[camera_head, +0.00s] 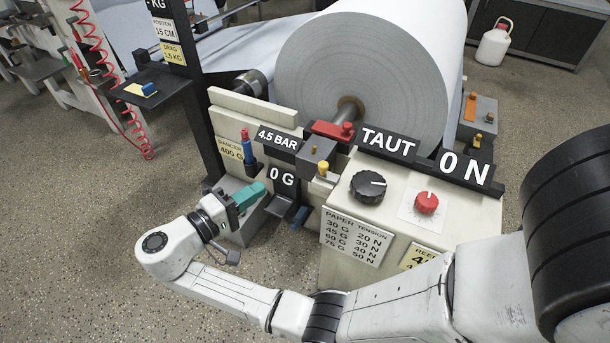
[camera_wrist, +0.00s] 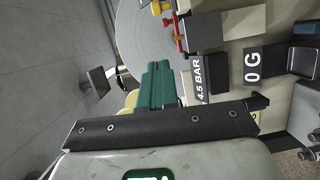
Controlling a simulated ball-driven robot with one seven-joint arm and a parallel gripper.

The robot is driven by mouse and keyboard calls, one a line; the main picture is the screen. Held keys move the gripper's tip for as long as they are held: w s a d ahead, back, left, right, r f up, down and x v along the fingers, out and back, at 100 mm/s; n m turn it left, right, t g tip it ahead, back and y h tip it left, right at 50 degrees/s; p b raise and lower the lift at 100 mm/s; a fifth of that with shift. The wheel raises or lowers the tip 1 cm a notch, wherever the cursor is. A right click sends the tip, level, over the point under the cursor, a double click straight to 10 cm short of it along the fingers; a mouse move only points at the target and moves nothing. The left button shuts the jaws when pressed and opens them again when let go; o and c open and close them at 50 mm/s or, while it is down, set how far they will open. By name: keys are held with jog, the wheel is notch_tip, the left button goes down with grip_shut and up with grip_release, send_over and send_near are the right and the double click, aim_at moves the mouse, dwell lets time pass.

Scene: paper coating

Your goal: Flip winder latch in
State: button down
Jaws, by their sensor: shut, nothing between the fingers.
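The large white paper roll (camera_head: 360,80) sits on its core (camera_head: 349,110) behind the beige winder housing. A red latch-like part (camera_head: 333,131) with a red knob lies at the front of the core, beside the TAUT sign. I cannot tell for certain that it is the winder latch. My gripper (camera_head: 250,195) has green fingers, shut and empty, at the left of the 0 G sign and apart from the red part. In the wrist view the shut fingers (camera_wrist: 158,85) point toward the roll (camera_wrist: 148,40), and a red part (camera_wrist: 180,38) shows further off.
A grey block with a yellow knob (camera_head: 322,167) and a blue handle (camera_head: 247,150) stand near my gripper. A black dial (camera_head: 367,186) and red knob (camera_head: 426,202) are on the console. A dark post (camera_head: 195,90) rises at left.

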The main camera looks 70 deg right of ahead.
jog(key=b, duration=0.2)
send_near(328, 172)
jog(key=w+d+r, duration=0.3)
jog(key=w+d, duration=0.1)
jog(key=shift+s+d+f+b, duration=0.1)
jog(key=shift+s+d+b, duration=0.15)
jog(key=shift+s, duration=0.65)
jog(key=shift+s+d+f+b, duration=0.1)
jog(key=shift+s+d+b, duration=0.1)
jog(key=shift+s, duration=0.65)
